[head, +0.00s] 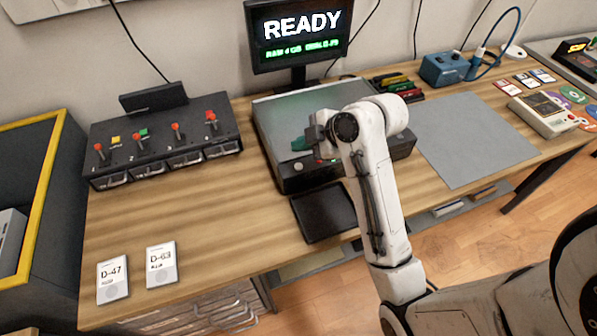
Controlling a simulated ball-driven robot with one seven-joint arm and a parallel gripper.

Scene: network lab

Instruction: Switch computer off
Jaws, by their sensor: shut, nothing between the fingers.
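The computer (268,130) is a flat grey and black case in the middle of the table. The monitor (300,68) behind it is lit and reads READY, with a smaller green line of text below. A pale round button (298,164) shows on the case's front, with small red and green spots to its right. My gripper (316,136) is over the front part of the computer, shut and empty. My wrist hides part of the case's front and top. I cannot tell whether the fingertips touch the case.
A switch box (165,140) with several red levers stands at the left. Two white cards (113,279) lie front left. A black pad (322,213) lies before the computer. A grey mat (475,140), blue box (443,69) and beige device (542,115) are at the right.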

